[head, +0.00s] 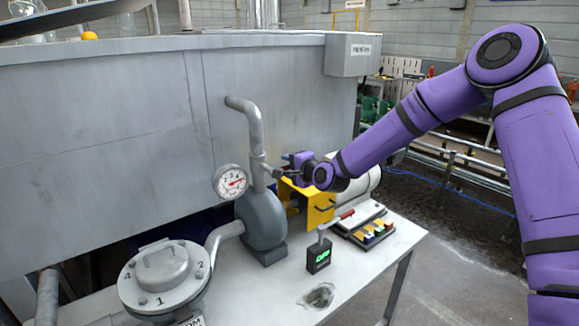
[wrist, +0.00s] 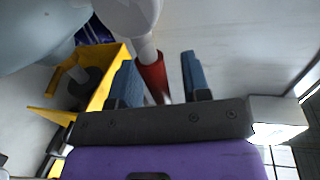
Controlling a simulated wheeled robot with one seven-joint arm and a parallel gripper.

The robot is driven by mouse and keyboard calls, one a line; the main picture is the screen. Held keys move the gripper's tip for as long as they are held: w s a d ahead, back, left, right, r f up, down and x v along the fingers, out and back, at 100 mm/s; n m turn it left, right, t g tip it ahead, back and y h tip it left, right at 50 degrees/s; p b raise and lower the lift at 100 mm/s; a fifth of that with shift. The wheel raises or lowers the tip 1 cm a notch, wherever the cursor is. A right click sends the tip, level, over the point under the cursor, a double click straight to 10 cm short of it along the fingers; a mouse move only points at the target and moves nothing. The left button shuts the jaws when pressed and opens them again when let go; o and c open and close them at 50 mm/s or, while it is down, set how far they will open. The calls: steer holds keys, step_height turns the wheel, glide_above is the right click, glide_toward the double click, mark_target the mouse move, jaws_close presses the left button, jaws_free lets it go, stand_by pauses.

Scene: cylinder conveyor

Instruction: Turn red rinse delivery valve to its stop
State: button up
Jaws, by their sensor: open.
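The red valve handle (wrist: 152,78) shows in the wrist view, joined to a pale grey stem. My gripper (wrist: 162,80) is open, with one blue-grey finger on each side of the handle. The handle lies between the fingers, nearer the left one; I cannot tell whether it touches. In the head view my gripper (head: 290,172) is at the vertical grey pipe (head: 257,148) above the pump, where a short grey stem meets it. The red grip is hidden there by my gripper.
A pressure gauge (head: 231,182) and the pump (head: 262,220) stand left of my gripper. A yellow guard (head: 321,205) is just below, with a white motor (head: 362,181) behind.

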steer(key=v, duration=1)
steer(key=shift+s+d, duration=0.25)
steer(key=shift+s, duration=0.1)
